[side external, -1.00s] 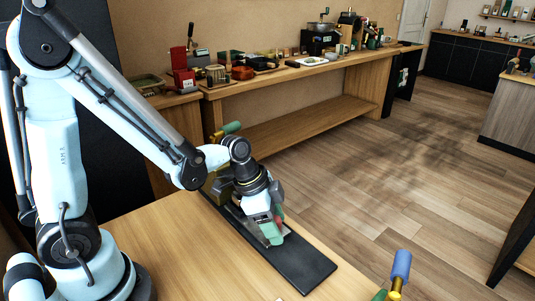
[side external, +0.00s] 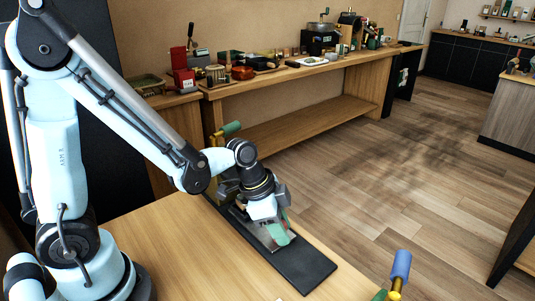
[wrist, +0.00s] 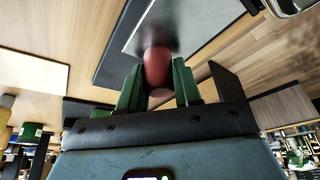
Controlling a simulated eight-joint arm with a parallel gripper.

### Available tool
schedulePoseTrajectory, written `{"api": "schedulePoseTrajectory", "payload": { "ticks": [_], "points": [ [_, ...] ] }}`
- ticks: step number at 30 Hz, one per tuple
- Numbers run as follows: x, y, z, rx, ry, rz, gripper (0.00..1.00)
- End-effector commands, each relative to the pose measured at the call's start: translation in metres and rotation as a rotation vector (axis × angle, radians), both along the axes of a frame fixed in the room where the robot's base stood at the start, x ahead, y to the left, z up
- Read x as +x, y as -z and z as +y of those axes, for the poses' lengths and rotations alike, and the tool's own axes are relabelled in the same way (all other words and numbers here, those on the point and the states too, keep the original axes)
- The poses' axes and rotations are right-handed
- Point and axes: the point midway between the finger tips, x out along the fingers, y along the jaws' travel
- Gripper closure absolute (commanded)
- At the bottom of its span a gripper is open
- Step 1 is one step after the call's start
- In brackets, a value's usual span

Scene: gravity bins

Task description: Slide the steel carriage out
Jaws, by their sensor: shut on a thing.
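The steel carriage (side external: 262,237) is a flat grey plate on a long black base (side external: 306,270) at the table's edge. In the wrist view the plate (wrist: 190,22) lies on the dark base, just beyond the fingers. A red knob (wrist: 157,68) stands on the plate. My gripper (wrist: 157,88) has green fingers on both sides of the knob and is shut on it. In the side view my gripper (side external: 279,233) is tilted low over the carriage, and the knob is mostly hidden. The far end of the base is hidden behind my wrist.
The near right part of the black base is bare. A green-handled brass fixture (side external: 226,130) stands behind my wrist. A blue-handled one (side external: 400,270) is at the lower right. The wooden table (side external: 190,250) is clear left of the base.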

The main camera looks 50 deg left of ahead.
Motion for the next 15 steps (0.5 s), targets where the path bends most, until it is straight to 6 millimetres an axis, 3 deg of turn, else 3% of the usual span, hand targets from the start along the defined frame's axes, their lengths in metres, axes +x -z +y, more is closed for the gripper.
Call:
{"api": "schedulePoseTrajectory", "payload": {
  "ticks": [9,15],
  "points": [
    [-0.002,0.001,-0.066,0.004,0.012,0.005,1.00],
    [-0.002,0.001,-0.092,0.003,0.007,0.005,1.00]
  ]
}}
